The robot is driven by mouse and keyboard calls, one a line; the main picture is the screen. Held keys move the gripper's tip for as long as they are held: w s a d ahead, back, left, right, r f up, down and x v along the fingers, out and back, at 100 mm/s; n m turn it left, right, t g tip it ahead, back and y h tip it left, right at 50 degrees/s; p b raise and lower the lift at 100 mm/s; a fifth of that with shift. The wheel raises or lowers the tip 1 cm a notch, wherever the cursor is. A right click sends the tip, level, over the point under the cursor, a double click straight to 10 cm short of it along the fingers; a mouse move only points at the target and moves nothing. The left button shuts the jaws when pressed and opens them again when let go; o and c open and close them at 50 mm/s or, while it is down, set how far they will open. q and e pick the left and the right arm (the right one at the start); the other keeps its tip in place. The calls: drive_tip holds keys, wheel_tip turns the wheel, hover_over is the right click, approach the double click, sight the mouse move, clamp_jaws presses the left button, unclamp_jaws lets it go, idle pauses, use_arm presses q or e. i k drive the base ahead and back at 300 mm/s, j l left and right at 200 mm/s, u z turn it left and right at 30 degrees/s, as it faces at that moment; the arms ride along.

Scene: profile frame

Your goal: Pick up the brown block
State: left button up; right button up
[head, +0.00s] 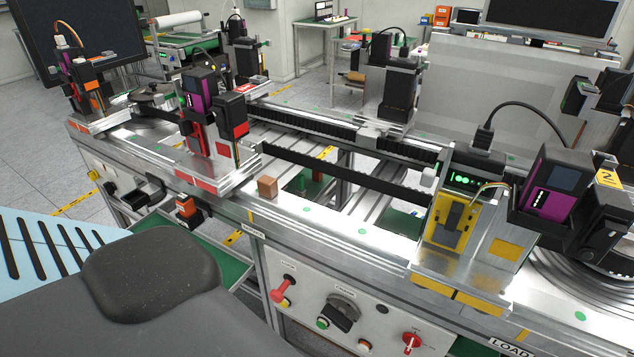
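The brown block (267,187) is a small cube. It sits on the silver metal top of the machine frame, near its front edge, just right of a red and black machine unit. Nothing touches it from above. Neither of my grippers shows in the head view.
A machine unit with red and purple parts (213,125) stands close on the block's left. A yellow fixture (452,222) and a purple unit (545,185) stand to the right. A black cable track (345,175) runs behind the block. The metal top (335,232) right of the block is mostly clear.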

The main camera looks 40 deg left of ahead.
sight(267, 185)
drive_tip(key=k+j+z, duration=0.15)
drive_tip(key=k+j, duration=0.65)
